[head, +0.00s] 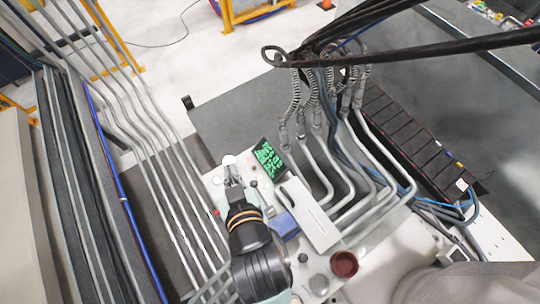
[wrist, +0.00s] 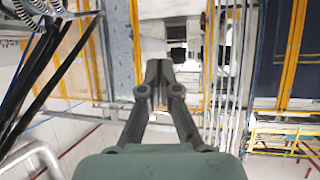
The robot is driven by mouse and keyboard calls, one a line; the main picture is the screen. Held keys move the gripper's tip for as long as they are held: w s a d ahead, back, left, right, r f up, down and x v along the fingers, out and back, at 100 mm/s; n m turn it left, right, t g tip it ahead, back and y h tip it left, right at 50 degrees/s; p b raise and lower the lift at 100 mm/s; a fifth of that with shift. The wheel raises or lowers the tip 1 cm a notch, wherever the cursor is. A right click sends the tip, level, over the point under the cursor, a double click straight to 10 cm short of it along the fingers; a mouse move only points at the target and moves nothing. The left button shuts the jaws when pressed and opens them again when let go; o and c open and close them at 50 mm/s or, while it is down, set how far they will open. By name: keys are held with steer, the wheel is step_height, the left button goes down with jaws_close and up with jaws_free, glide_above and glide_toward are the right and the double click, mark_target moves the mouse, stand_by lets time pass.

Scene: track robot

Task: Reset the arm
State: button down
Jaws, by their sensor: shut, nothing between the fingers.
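My gripper (head: 233,174) shows in the head view at the end of my dark arm, over a white panel near the lower middle. In the wrist view my gripper (wrist: 159,66) points away from the camera with its fingers together and nothing between them. It appears apart from the things around it. My arm covers part of the panel below it.
Around the panel stand a small screen with green text (head: 268,158), a white box (head: 309,213), a blue block (head: 285,225) and a dark red cup (head: 344,264). Grey bent pipes (head: 372,185) rise at the right. Long pipes (head: 150,160) run along the left.

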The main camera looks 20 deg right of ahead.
steer(key=shift+f, duration=0.1)
step_height(320, 180, up, 18)
steer(key=p, duration=1.4)
